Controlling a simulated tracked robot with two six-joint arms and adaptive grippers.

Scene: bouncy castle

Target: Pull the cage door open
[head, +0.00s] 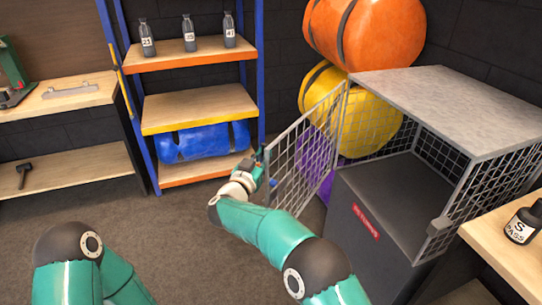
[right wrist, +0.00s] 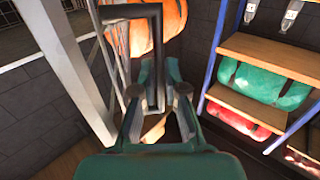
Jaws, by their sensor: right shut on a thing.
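The cage door (head: 305,155) is a grey wire-mesh panel. In the head view it stands swung out to the left from the front left post of the cage (head: 440,95), so the cage front is open. My right gripper (head: 262,163) is at the door's free outer edge. In the right wrist view my right gripper (right wrist: 160,95) is shut on the dark bar-shaped door handle (right wrist: 132,12), with the door's mesh and frame (right wrist: 85,70) on the left. My left arm shows at the lower left of the head view, but its gripper is out of the picture.
A blue-posted shelf rack (head: 200,106) with bottles and a blue roll (head: 203,142) stands behind the door's outer end. Orange (head: 350,30) and yellow (head: 368,115) rolls are stacked behind the door. A wooden table (head: 505,245) is at right. Floor at left front is clear.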

